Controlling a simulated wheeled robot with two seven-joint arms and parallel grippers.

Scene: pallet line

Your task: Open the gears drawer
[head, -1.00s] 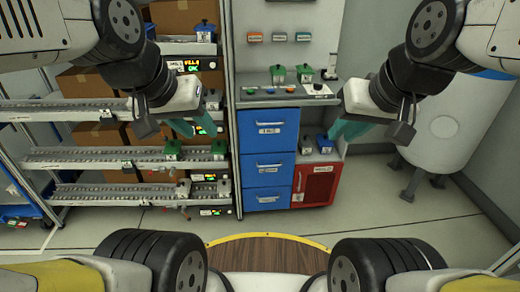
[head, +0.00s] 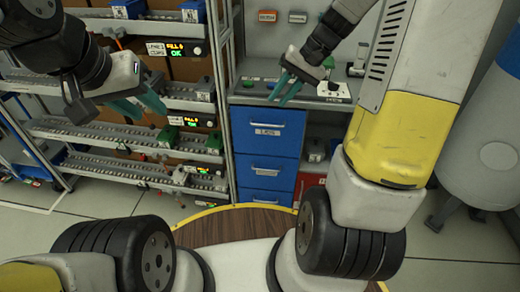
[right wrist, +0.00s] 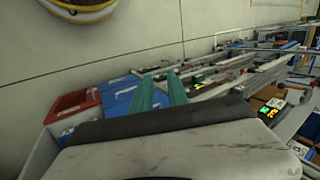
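A blue cabinet with three stacked drawers stands at the centre of the head view: top drawer (head: 266,146), middle drawer (head: 266,173), bottom drawer (head: 264,197). All three look closed, each with a pale bar handle. Their labels are too small to read surely, so I cannot tell which is the gears drawer. My right gripper (head: 285,90) is open and empty, in front of the worktop above the top drawer. Its separated teal fingers (right wrist: 160,92) show in the right wrist view, with blue surfaces beyond. My left gripper (head: 140,106) is open and empty before the rack at left.
A rack (head: 115,134) with sloped roller lanes and several small items stands left of the cabinet. The grey worktop (head: 250,91) lies above the drawers. A red bin (right wrist: 72,104) is beside the blue cabinet. A pale tank (head: 490,140) stands at right.

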